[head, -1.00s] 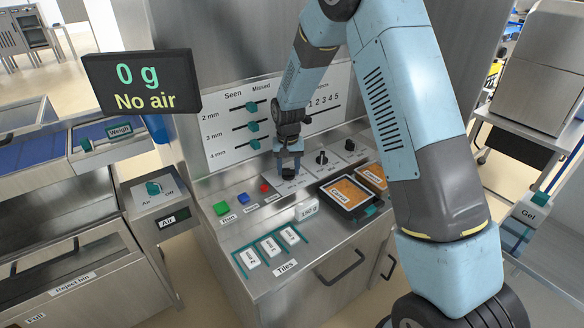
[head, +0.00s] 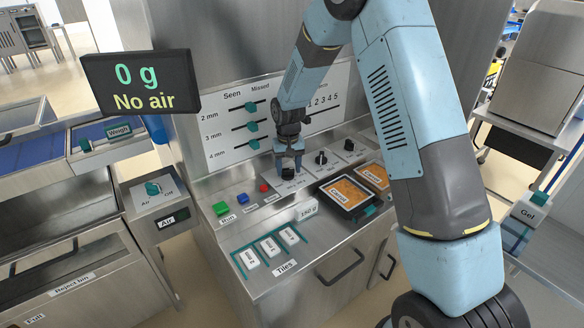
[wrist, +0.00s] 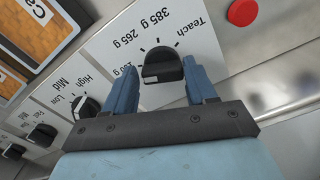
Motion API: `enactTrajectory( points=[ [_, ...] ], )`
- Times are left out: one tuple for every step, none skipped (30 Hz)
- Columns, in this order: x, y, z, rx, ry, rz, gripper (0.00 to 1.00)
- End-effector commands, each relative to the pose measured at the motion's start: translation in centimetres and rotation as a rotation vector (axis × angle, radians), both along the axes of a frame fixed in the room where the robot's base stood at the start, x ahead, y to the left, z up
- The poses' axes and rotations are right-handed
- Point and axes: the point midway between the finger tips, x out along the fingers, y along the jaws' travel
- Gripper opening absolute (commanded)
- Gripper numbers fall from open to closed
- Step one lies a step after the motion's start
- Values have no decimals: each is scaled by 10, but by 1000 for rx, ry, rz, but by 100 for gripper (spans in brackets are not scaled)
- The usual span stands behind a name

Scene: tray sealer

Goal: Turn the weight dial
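The black weight dial (wrist: 163,66) sits on a pale plate in the wrist view, with printed marks including 385 g, 265 g and Teach around it. A white mark shows at its lower left edge. My gripper (wrist: 160,72) is open, with one blue finger on each side of the dial and narrow gaps between. In the head view my gripper (head: 288,167) points down over the dial (head: 289,173), which it partly hides. Whether the fingers touch the dial is not clear.
A framed carrot picture (head: 347,195) and white tiles (head: 270,246) lie in front. The display (head: 140,84) reads 0 g, No air.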

Motion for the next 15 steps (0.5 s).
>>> enactTrajectory(
  points=[
    [0, 0, 0, 0, 0, 0, 61],
    [0, 1, 0, 0, 1, 0, 64],
    [-1, 1, 0, 1, 1, 1, 68],
    [-1, 1, 0, 1, 1, 1, 71],
    [-1, 1, 0, 1, 1, 1, 74],
    [-1, 1, 0, 1, 1, 1, 74],
    [-1, 1, 0, 1, 1, 1, 74],
    [-1, 1, 0, 1, 2, 1, 74],
    [-1, 1, -1, 1, 2, 1, 74],
    [-1, 1, -1, 1, 2, 1, 74],
    [-1, 1, -1, 1, 2, 1, 74],
    [-1, 1, 0, 1, 2, 1, 74],
    [-1, 1, 1, 1, 2, 1, 74],
    [-1, 1, 2, 1, 2, 1, 74],
    [-1, 2, 4, 1, 2, 1, 74]
  ],
)
